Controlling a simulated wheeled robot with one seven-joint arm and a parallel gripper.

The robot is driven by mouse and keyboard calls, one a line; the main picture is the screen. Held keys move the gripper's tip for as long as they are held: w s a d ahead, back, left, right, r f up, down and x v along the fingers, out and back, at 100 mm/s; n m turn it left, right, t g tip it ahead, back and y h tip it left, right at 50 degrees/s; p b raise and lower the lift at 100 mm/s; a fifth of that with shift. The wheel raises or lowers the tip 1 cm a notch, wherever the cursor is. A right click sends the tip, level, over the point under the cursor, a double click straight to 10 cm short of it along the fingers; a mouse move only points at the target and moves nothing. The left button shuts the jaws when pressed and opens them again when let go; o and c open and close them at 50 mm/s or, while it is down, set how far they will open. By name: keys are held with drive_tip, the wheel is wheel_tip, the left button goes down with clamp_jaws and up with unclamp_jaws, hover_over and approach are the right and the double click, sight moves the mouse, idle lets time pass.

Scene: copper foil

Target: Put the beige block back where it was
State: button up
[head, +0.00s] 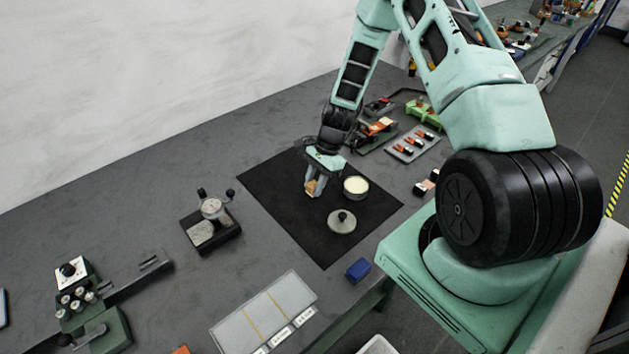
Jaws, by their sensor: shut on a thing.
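The beige block (311,187) is small and sits between the fingertips of my gripper (312,190). My gripper is shut on it, pointing down over the left-middle part of the black mat (290,220). I cannot tell whether the block touches the mat or hangs just above it. A round pot with a cream-coloured inside (355,186) stands on the mat just right of my gripper. A round grey lid with a dark knob (342,220) lies on the mat nearer the front.
A small device on a dark base (211,222) stands left of the mat. A blue block (358,269) lies near the table's front edge. A pale tray with yellow lines (262,312) lies at the front. Trays with small parts (413,145) stand behind right.

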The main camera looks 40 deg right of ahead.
drive_tip(key=shift+f, duration=0.2)
drive_tip(key=o, duration=0.9)
